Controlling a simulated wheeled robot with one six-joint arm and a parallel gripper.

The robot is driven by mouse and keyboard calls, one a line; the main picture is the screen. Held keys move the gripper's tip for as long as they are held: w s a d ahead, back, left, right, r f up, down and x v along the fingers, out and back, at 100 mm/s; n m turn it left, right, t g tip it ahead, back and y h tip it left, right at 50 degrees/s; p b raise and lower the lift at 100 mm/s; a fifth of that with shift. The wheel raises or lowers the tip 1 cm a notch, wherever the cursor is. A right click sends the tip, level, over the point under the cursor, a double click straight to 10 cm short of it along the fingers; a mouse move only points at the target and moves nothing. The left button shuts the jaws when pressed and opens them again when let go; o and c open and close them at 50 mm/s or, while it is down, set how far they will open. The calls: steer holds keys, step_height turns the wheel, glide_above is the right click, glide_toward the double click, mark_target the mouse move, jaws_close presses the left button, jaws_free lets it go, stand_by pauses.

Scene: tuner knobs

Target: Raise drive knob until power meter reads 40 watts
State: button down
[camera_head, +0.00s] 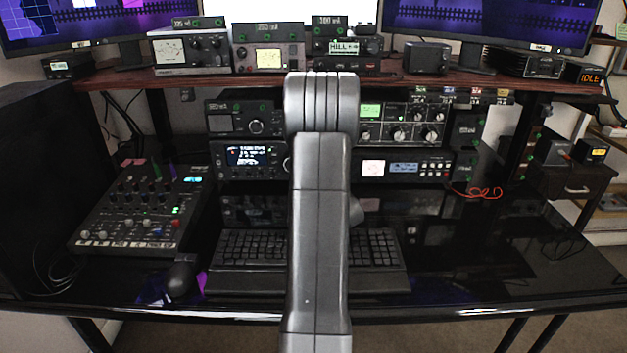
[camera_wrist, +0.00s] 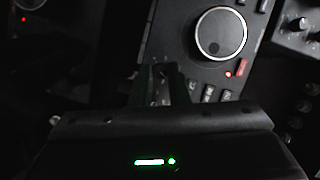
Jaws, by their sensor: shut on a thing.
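In the wrist view my gripper (camera_wrist: 161,82) reaches down to a dark radio panel, its two dark fingers shut on a small control beside the large silver-rimmed knob (camera_wrist: 221,33). The fingers and deep shadow hide most of that control, so I cannot tell its setting. In the head view my arm hides the gripper and part of the radio (camera_head: 250,160) with the lit blue-white display.
A mixer (camera_head: 140,215) stands at the left, with a mouse (camera_head: 180,278) near it. A keyboard (camera_head: 375,248) lies below the radios, partly behind my arm. More radio units (camera_head: 402,130) stand right of my arm.

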stand_by(0.3)
steer(key=c, duration=1.4)
jaws_free()
steer(key=p+v, duration=0.1)
steer(key=v, duration=1.3)
steer(key=shift+w, duration=0.1)
